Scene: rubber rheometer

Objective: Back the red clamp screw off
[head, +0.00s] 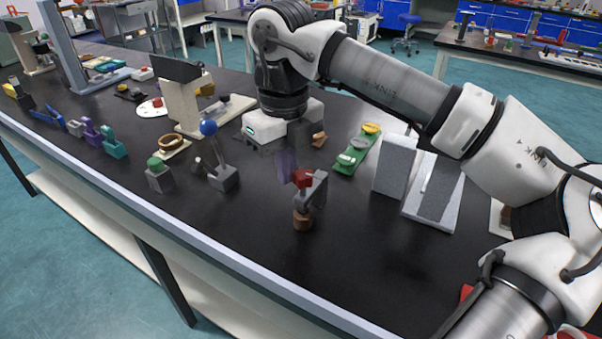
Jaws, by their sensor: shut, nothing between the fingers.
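The red clamp screw (302,178) sits at the top of a small grey clamp stand (318,190) near the middle of the bench. A brown cylinder (303,219) is at the stand's front foot. I cannot tell whether the fingertips touch the screw.
A blue-knobbed lever (209,128) and a green-knobbed block (156,167) stand to the left. A green board (357,152) and grey upright panels (394,167) stand to the right. The black bench top (240,240) is clear in front of the clamp.

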